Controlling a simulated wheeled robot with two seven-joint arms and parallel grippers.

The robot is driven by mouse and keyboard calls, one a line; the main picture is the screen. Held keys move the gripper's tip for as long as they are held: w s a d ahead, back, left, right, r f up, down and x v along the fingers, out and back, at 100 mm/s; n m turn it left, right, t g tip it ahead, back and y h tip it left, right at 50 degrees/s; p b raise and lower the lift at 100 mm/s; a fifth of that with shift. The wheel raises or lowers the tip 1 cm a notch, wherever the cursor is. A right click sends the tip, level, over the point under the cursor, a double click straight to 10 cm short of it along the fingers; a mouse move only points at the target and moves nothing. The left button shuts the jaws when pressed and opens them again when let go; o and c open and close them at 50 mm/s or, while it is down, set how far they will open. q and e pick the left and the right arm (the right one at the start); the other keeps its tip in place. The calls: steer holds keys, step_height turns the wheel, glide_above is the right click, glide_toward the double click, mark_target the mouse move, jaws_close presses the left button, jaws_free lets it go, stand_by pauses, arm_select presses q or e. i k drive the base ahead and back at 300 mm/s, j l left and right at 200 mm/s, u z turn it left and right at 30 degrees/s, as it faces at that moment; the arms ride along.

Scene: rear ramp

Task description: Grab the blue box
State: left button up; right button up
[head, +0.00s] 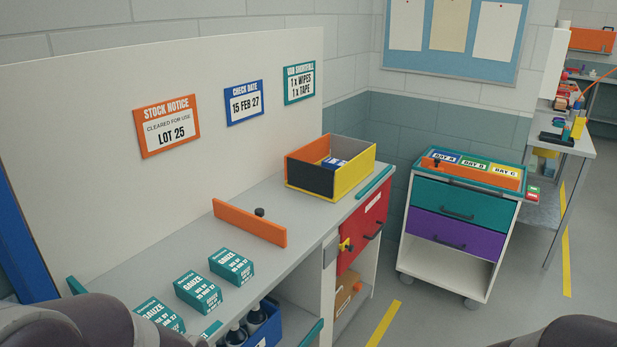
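A blue open box (268,337) is on the lower shelf under the bench, at the bottom of the head view. It holds dark bottles (256,316), and the frame edge cuts off its lower part. Small blue-and-white packs (335,163) also lie inside the open bin (352,180) with yellow, black and orange sides on the bench top. Dark rounded parts of my arms show at the bottom left and bottom right corners. Neither gripper is in view.
A wheeled cart (453,264) stands to the right.

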mark_target(330, 163)
steer(key=i+l, duration=0.1)
steer(key=i, duration=0.3)
steer(key=i+u, duration=0.1)
steer(key=u, duration=0.3)
steer(key=l+u, duration=0.15)
steer(key=u, duration=0.25)
steer(key=i+l+u, duration=0.1)
steer(key=u, duration=0.3)
steer(key=l+u, duration=0.2)
steer(key=u, duration=0.2)
